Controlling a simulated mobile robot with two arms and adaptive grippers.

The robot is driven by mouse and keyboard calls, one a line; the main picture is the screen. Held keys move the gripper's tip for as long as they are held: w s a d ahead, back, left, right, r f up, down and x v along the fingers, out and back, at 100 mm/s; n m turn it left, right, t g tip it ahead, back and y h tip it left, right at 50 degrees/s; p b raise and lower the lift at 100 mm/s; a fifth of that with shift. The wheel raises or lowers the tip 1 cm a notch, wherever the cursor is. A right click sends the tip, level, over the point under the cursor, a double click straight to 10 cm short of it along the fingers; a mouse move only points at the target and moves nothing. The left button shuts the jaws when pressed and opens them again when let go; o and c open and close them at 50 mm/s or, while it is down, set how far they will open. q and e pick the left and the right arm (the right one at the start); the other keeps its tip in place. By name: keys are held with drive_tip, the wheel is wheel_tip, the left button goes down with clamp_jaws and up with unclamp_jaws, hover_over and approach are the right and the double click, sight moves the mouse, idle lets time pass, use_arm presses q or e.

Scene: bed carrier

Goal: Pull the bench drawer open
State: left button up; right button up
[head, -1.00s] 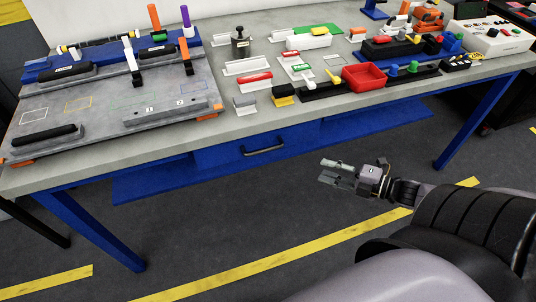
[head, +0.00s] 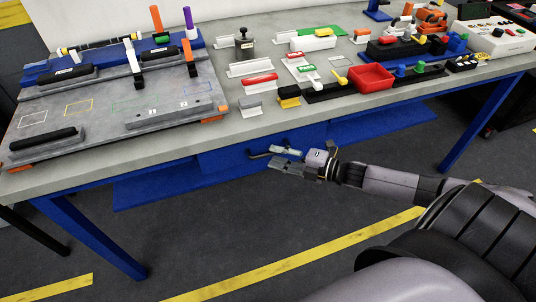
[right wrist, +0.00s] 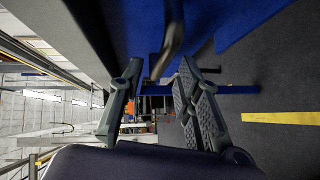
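The bench drawer (head: 222,161) is a blue box under the grey bench top, and its front looks closed. Its dark bar handle (head: 256,155) is partly hidden behind my right gripper (head: 282,160). In the right wrist view the handle (right wrist: 172,38) reaches down toward the gap between the two fingers of my right gripper (right wrist: 160,70). The fingers are apart, with a visible gap on both sides of the bar, so the gripper is open at the handle. I cannot tell whether a finger touches it. My left gripper is not in view.
The bench top (head: 240,128) overhangs the drawer just above my right gripper. A blue lower shelf (head: 150,190) and a blue leg (head: 100,235) are below. A red bin (head: 371,77) and several tools stand on top. The floor in front is clear.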

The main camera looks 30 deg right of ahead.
sight(268, 154)
drive_tip(key=shift+x, duration=1.85)
clamp_jaws()
